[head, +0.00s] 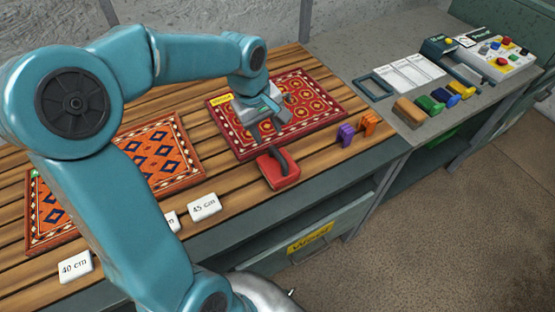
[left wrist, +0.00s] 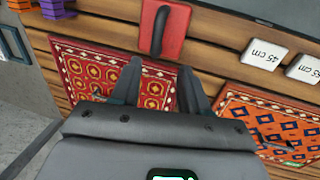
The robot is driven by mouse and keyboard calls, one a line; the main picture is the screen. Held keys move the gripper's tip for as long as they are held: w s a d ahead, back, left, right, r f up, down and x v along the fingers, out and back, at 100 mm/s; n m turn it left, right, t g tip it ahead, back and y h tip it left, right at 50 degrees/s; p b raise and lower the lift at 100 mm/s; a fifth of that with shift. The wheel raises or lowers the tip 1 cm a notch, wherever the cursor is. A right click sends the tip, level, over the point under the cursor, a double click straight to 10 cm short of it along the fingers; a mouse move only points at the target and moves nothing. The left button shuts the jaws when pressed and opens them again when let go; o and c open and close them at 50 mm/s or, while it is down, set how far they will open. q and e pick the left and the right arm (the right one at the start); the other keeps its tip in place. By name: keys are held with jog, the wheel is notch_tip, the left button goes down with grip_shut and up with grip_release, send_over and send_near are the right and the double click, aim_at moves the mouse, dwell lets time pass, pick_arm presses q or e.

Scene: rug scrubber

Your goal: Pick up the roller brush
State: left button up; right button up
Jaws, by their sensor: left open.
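A red block with a dark arched handle (head: 283,172) lies on the slatted wooden table top, by the near edge of the right rug. It also shows in the left wrist view (left wrist: 174,40), beyond my fingertips. I cannot tell for sure whether it is the roller brush; no other thing is clearly a roller. My left gripper (head: 268,128) is open and empty above the near part of the red rug (head: 315,97). In the left wrist view its two fingers (left wrist: 161,69) point toward the red block, apart from it. My right gripper is not in view.
An orange patterned rug (head: 186,155) lies at left, partly behind my arm. White cards, one reading 45 cm (head: 204,207), line the front. Small purple (head: 346,135) and orange (head: 369,124) pieces stand right of the red block. A grey counter (head: 440,125) at right holds several coloured blocks.

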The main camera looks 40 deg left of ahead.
pick_arm(q)
send_over(277, 152)
jog(key=s, duration=0.1)
jog(key=f, duration=0.5)
jog(key=shift+s, duration=0.2)
jog(key=shift+a+f, duration=0.15)
jog(key=shift+f, duration=0.4)
jog(key=f, duration=0.1)
jog(key=w+f+p, duration=0.1)
jog(key=f, duration=0.2)
jog(key=shift+w+d+f, duration=0.25)
jog(key=shift+f, duration=0.15)
grip_shut()
